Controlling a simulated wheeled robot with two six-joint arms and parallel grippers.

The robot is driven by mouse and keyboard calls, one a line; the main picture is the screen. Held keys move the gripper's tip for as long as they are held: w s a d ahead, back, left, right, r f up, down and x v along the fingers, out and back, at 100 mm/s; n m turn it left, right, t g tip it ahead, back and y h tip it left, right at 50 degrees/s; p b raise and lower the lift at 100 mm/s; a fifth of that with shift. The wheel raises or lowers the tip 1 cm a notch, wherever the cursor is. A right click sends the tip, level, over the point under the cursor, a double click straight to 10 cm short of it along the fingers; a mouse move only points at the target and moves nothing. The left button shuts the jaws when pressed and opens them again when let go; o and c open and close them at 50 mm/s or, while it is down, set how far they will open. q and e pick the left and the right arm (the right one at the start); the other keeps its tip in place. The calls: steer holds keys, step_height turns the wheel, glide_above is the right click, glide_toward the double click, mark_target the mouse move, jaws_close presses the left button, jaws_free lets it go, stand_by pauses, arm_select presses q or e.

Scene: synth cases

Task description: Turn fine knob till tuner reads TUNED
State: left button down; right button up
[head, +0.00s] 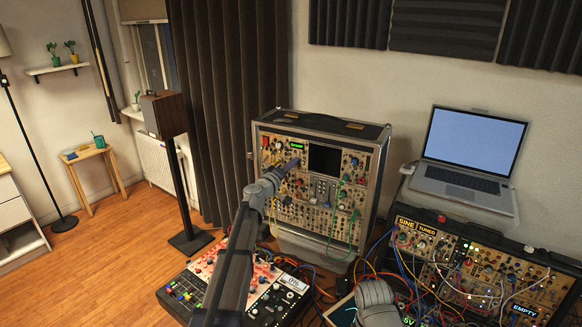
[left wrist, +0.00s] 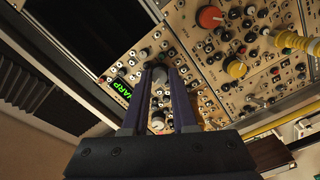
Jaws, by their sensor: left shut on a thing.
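The tall modular case (head: 379,185) stands in the middle of the head view, its panel full of knobs and jacks. A small green-lit tuner display (head: 296,146) is near its top left. In the left wrist view the display (left wrist: 122,90) shows green letters ending in "ARP"; the start is cut off. My left gripper (head: 293,164) reaches up to the panel just below the display. In the left wrist view its two bluish fingers are shut on a grey knob (left wrist: 159,73) beside the display. Its wrist and fingers hide part of the panel.
A low case (head: 470,267) at the right has patch cables and labels reading "SINE", "TUNED", "5V" and "EMPTY". An open laptop (head: 468,152) stands behind it. A mixer (head: 262,294) lies under my left arm. Loose cables cross between the cases.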

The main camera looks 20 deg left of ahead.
arm_select(q)
steer(key=shift+n+b, duration=0.3)
steer(key=shift+n, duration=4)
steer(key=c, duration=0.7)
jaws_free()
steer(key=v, duration=0.8)
steer(key=shift+f, duration=0.15)
steer(key=shift+w+d, duration=0.1)
